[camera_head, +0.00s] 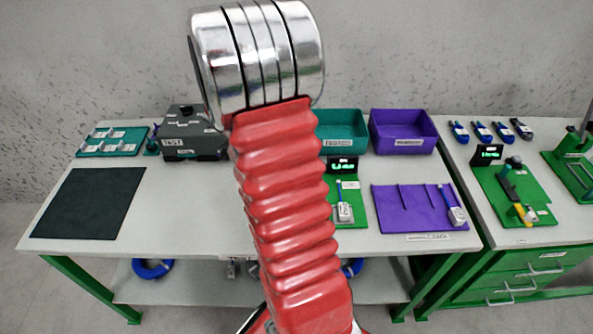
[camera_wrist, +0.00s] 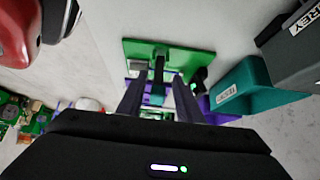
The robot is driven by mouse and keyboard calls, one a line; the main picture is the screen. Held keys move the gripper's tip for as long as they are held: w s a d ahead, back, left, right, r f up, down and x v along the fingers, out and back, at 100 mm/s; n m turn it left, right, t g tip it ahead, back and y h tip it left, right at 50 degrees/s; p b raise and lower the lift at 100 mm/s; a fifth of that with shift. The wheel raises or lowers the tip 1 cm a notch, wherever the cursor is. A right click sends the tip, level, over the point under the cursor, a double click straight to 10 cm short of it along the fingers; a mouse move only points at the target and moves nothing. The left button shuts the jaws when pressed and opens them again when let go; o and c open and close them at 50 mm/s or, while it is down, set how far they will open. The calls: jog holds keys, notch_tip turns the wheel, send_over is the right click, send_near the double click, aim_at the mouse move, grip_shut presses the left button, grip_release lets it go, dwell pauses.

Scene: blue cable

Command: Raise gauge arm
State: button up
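My gripper (camera_wrist: 158,101) is open in the wrist view, its two dark fingers apart with nothing held between them. A green board (camera_wrist: 191,54) with a dark upright bar (camera_wrist: 159,67) lies beyond the fingertips; the bar appears in line with the gap, and I cannot tell its distance. In the head view, the red ribbed sleeve of my arm hides the gripper.
The middle bench has another green board (camera_head: 352,217) with a display and white connector, a purple tray (camera_head: 405,208), teal bin (camera_head: 343,128), purple bin (camera_head: 404,130), grey tester (camera_head: 190,138) and black mat (camera_head: 88,203). The teal bin (camera_wrist: 250,90) shows close in the wrist view.

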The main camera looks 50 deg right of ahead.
jog(key=shift+o, duration=0.5)
jog(key=shift+s, duration=0.1)
jog(key=shift+r, duration=0.1)
jog(key=v, duration=1.3)
jog(key=shift+w+r, duration=0.15)
jog(key=shift+w, duration=0.15)
jog(key=shift+a, duration=0.15)
